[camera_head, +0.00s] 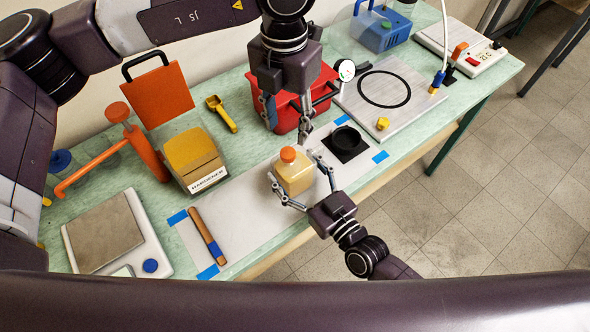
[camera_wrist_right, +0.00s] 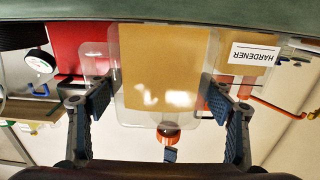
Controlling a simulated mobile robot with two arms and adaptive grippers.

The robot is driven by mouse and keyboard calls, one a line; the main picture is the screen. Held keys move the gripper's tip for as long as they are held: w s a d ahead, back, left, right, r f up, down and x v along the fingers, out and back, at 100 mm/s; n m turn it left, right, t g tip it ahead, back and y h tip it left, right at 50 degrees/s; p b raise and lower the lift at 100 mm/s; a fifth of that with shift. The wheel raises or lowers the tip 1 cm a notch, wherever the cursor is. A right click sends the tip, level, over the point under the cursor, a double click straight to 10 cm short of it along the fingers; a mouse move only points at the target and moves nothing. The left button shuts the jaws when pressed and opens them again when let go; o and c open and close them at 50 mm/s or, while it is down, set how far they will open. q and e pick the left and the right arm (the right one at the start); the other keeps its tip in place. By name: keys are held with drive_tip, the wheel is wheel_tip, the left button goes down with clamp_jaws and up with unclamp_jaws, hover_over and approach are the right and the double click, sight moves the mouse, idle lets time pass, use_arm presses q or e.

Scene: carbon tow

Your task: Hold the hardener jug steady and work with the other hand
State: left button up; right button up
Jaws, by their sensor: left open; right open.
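The jug (camera_head: 296,177), translucent with amber contents and an orange cap, stands upright on the pale strip at the bench's front; I take it as the hardener jug. My right gripper (camera_head: 293,167) is open with a finger on either side of it. In the right wrist view, upside down, the jug (camera_wrist_right: 165,75) fills the space between the fingers (camera_wrist_right: 160,95); I cannot tell whether they touch it. My left gripper (camera_head: 287,130) is open and empty, pointing down above and behind the jug, before the red bin. A HARDENER label (camera_head: 208,180) fronts a yellow block (camera_head: 192,153).
A black square with a round cup (camera_head: 346,141) lies right of the jug. A red bin (camera_head: 318,97) stands behind, with a dial gauge (camera_head: 345,69) beside it. A wooden-handled tool (camera_head: 207,235) and scale (camera_head: 104,233) are left. An orange clamp (camera_head: 146,152) stands behind the scale.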

sight(287, 152)
drive_tip(key=c, duration=1.6)
clamp_jaws()
use_arm(q)
drive_tip(key=m, duration=1.3)
drive_tip(key=shift+m, duration=0.4)
drive_tip(key=m, duration=0.4)
drive_tip(key=shift+m, duration=0.4)
use_arm(e)
drive_tip(key=shift+f, duration=0.1)
use_arm(q)
drive_tip(key=m, duration=0.6)
drive_tip(key=shift+w, duration=0.1)
drive_tip(key=m, duration=1.5)
drive_tip(key=shift+f+m, duration=0.4)
wheel_tip(287, 152, down, 7)
drive_tip(key=shift+a+f, duration=0.1)
drive_tip(key=shift+f, duration=0.05)
